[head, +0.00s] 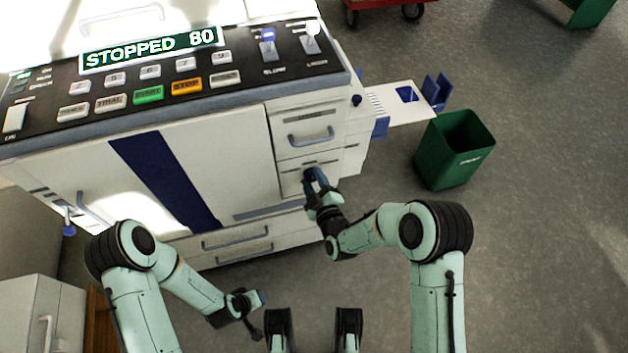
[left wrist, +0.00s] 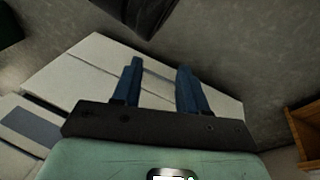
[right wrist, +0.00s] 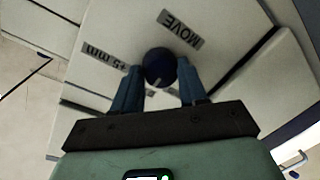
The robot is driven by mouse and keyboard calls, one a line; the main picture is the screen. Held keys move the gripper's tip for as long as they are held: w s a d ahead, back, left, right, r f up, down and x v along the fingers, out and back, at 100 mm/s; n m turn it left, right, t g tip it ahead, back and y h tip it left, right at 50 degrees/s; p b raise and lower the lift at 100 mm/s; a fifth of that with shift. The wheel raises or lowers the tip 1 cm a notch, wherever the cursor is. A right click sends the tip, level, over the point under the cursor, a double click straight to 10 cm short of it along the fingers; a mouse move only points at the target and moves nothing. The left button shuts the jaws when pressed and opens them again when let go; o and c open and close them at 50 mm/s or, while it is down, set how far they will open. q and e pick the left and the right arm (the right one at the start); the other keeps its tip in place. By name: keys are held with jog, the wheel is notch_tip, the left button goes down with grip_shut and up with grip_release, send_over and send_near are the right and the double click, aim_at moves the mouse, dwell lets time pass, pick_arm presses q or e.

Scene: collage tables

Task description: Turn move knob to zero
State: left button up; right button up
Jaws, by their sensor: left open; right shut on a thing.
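The move knob (right wrist: 160,66) is round and dark blue with a pale pointer line. In the right wrist view it sits on a pale panel beside a "MOVE" label (right wrist: 181,30) and a "+5 mm" label (right wrist: 105,55). The pointer line slants to the lower left in that view. My right gripper (right wrist: 160,85) is shut on the knob, one finger on each side. In the head view my right gripper (head: 316,178) is at the machine's lower right front and hides the knob. My left gripper (head: 256,300) is open and empty, low and away from the machine.
The white machine (head: 100,170) has a display (head: 150,49) reading "STOPPED 80" and several buttons. A drawer handle (head: 311,136) is just above my right gripper. Another dark knob (head: 357,100) is on the right side. A green bin (head: 438,160) stands right on the floor.

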jog(key=o, duration=1.1)
jog(key=shift+c, duration=0.2)
jog(key=shift+s, duration=0.15)
pick_arm(q)
jog(key=s+r+p, duration=0.1)
jog(key=s+d+r+p, duration=0.1)
jog(key=shift+s+d+r+g+h, duration=0.15)
jog(key=shift+s+d+g+h, duration=0.15)
jog(key=shift+s, duration=0.1)
pick_arm(e)
jog(key=v, duration=1.3)
jog(key=shift+s, duration=0.1)
